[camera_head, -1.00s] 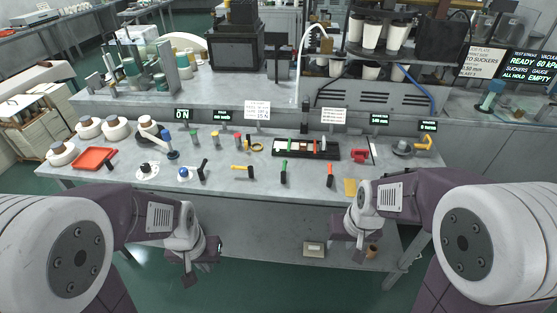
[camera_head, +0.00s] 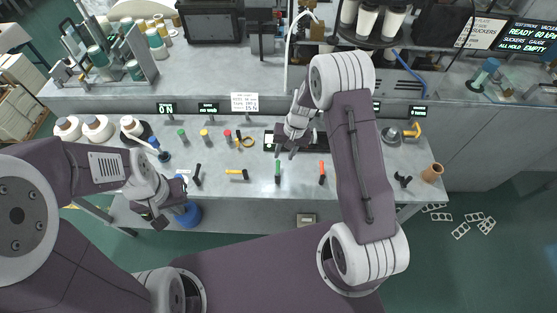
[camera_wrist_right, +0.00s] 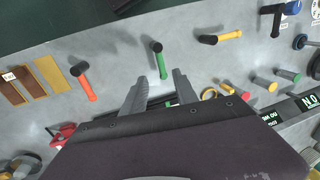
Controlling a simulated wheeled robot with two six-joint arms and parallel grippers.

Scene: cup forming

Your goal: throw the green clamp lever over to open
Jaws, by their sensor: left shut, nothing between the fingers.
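The green clamp lever (camera_head: 278,167) lies near the front of the grey bench, in the middle. It has a green handle and a black end toward the front edge. In the right wrist view it shows as the green lever (camera_wrist_right: 161,66) just beyond my fingertips. My right gripper (camera_head: 285,153) reaches over the bench behind the lever. Its two fingers are apart in the right wrist view (camera_wrist_right: 161,76), with nothing between them, in line with the green handle. I cannot tell whether they touch it. My left gripper (camera_head: 172,215) is shut and empty at the bench's front left edge.
A yellow lever (camera_head: 238,174) and a black one (camera_head: 197,175) lie left of the green lever, an orange one (camera_head: 321,173) right. A dark panel (camera_head: 268,141) lies partly under my right gripper.

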